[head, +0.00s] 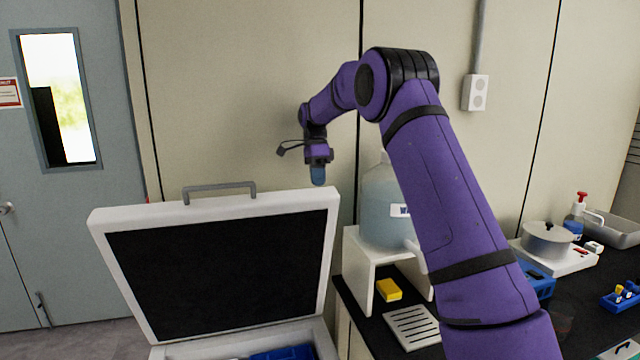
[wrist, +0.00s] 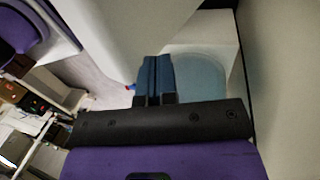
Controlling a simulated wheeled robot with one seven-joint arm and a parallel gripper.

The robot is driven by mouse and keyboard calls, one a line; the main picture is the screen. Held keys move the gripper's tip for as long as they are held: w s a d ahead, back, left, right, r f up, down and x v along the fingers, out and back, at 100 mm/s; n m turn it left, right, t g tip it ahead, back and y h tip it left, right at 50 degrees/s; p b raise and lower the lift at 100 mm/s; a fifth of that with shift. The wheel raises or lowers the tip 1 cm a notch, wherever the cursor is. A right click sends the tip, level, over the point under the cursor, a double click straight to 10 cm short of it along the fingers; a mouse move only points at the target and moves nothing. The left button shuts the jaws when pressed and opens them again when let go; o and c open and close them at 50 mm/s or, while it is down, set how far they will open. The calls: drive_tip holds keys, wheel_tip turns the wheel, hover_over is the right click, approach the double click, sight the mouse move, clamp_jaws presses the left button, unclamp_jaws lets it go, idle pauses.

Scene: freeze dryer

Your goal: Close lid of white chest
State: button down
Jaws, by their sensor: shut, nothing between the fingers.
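The white chest (head: 325,326) stands at the lower left of the head view, with blue items inside and its lower part cut off by the frame. Its lid (head: 96,222) is raised, showing a dark inner panel, and has a grey handle (head: 220,187) on its top edge. My gripper (head: 318,176) is at the lid's top right corner, pointing down, and looks slightly behind or above it; I cannot tell whether it touches. In the wrist view my gripper (wrist: 154,72) has its blue fingers together and empty, with a white surface close by.
A large water jug (head: 382,215) sits on a white stand (head: 355,260) right of the chest. The black bench (head: 470,293) carries a yellow block (head: 388,290), a pot (head: 548,240) on a hot plate, and a blue rack (head: 622,297). A wall is close behind; a door (head: 95,200) is left.

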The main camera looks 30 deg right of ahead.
drive_tip(key=shift+s+a+f, duration=0.1)
drive_tip(key=shift+s+f, duration=0.1)
drive_tip(key=shift+s, duration=0.3)
drive_tip(key=shift+s+a+f, duration=0.1)
drive_tip(key=shift+s+f, duration=0.05)
drive_tip(key=shift+s, duration=0.35)
